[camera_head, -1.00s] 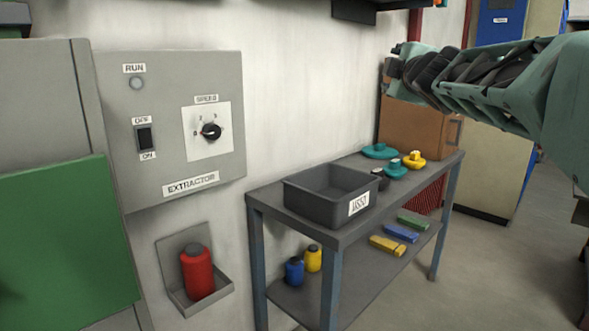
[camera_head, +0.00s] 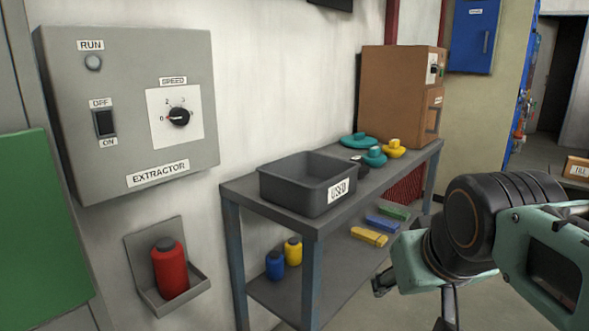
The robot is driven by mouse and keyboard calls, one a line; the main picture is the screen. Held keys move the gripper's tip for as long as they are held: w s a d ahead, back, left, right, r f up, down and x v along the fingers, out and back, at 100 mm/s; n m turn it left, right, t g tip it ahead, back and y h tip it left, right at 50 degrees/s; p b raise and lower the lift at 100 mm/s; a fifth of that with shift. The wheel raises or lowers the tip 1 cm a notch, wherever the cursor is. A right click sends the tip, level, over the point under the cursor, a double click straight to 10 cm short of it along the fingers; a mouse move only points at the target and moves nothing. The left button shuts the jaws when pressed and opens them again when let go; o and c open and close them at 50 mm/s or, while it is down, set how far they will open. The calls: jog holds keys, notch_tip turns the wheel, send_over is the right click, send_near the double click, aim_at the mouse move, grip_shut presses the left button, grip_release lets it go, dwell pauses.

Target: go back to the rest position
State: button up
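My arm shows at the lower right, its wrist (camera_head: 480,225) a black ribbed joint with pale green links. My gripper (camera_head: 415,292) is below the wrist, at the bottom of the picture, in front of the table's right end and apart from it. Only parts of its dark fingers show and the lower part is cut off by the picture edge, so its opening and anything between the fingers cannot be made out.
The extractor panel (camera_head: 130,120) is on the wall at left. A red bottle (camera_head: 170,270) sits in a wall holder. The grey table (camera_head: 330,222) bears a bin labelled USED (camera_head: 290,190), several teal and yellow parts, and a brown cabinet (camera_head: 390,95). The floor at right looks clear.

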jog(key=s+a+f+m+g+b, duration=0.1)
jog(key=s+a+f+g, duration=0.15)
jog(key=s+f, duration=0.55)
notch_tip(320, 180, up, 38)
jog(key=w+p, duration=0.1)
jog(key=p, duration=3.7)
jog(key=shift+w+a+t+y, duration=0.25)
jog(key=shift+a+t+y, duration=0.1)
jog(key=shift+a, duration=0.1)
